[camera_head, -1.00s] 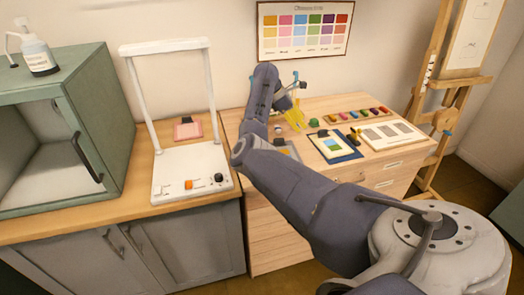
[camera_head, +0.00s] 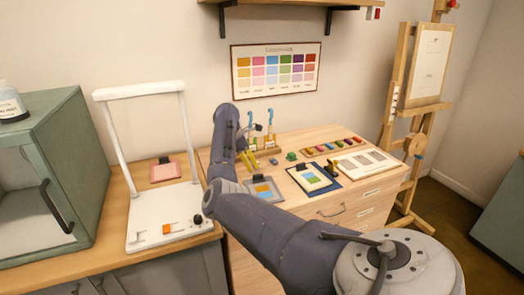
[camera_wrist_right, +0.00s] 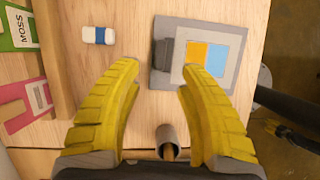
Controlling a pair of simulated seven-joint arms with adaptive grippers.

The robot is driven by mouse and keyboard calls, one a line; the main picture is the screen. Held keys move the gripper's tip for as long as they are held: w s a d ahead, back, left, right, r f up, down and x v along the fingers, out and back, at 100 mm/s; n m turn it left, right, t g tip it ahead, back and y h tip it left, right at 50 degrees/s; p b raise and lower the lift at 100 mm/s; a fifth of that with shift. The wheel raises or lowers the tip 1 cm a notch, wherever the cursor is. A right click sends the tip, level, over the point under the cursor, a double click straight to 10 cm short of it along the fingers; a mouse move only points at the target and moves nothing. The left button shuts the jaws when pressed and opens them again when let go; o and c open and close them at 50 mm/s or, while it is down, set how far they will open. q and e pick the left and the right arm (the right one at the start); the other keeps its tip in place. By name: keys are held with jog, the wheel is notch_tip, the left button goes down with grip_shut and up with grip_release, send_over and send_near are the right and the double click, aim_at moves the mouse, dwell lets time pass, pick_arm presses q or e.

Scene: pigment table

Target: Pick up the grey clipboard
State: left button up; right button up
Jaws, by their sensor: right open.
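The grey clipboard (camera_head: 279,195) lies flat at the left front of the wooden desk, bearing a sheet with orange and blue patches. In the right wrist view the grey clipboard (camera_wrist_right: 180,27) lies ahead and to the right, with its dark clip on its left side. My right gripper (camera_head: 249,160) has yellow fingers and is above the desk near the clipboard. In the wrist view the right gripper (camera_wrist_right: 161,68) is open with nothing between its fingers; its right fingertip overlaps the clipboard's lower part in the picture. Contact cannot be told. My left gripper is not in view.
A small cup (camera_wrist_right: 167,137) shows between the finger bases. A white-and-blue eraser (camera_wrist_right: 98,35) lies left of the fingers. A blue clipboard (camera_head: 330,184) lies right of the grey one. A light stand (camera_head: 140,232) and a pink clipboard (camera_head: 165,171) are on the left counter.

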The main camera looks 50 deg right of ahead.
aim_at(258, 175)
jog(key=shift+x, duration=3.8)
grip_shut()
